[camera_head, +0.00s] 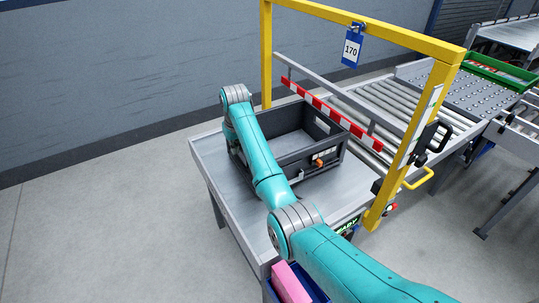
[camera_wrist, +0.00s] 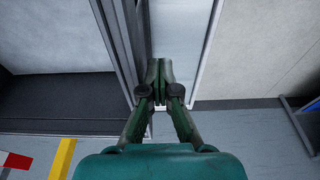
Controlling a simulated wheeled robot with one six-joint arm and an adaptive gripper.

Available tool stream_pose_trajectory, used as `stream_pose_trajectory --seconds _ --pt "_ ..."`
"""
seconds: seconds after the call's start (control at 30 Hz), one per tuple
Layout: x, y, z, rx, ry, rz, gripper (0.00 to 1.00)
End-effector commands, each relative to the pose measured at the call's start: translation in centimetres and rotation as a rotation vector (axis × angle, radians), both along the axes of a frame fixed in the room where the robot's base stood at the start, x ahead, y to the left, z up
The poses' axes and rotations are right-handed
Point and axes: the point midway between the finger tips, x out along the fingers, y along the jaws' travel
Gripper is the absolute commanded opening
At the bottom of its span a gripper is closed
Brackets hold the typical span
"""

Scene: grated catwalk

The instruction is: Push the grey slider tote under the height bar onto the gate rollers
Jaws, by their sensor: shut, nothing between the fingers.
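The grey slider tote (camera_head: 303,161) stands upright on the steel table (camera_head: 222,185), on the near side of the yellow gate. It is open-topped and looks empty, with an orange knob on its front wall. The red-and-white height bar (camera_head: 330,115) hangs across the gate, just beyond the tote. The gate rollers (camera_head: 400,105) lie past it. My gripper (camera_wrist: 160,88) is shut and empty, pointing down beside the tote wall (camera_wrist: 118,50), over the table strip (camera_wrist: 178,40). I cannot tell whether it touches the tote. In the head view my gripper is hidden.
A yellow gate post (camera_head: 412,150) with a black handle stands at the right, and a 170 tag (camera_head: 351,50) hangs from the top beam. A pink block (camera_head: 291,283) sits in a blue bin at the front. A green tray (camera_head: 500,72) is far right.

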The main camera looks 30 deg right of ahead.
Motion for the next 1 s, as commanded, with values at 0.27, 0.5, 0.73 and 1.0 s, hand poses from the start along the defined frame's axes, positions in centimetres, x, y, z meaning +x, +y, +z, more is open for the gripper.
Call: stream_pose_trajectory --seconds 0.27,0.5,0.73,1.0 --pt "0.0 -2.3 0.0 -0.001 0.001 -0.002 0.0" --pt "0.0 -4.1 0.0 -0.001 0.001 -0.001 0.0" --pt "0.0 -5.9 0.0 0.0 0.001 -0.003 0.0" --pt "0.0 -8.0 0.0 0.0 0.001 -0.003 0.0"
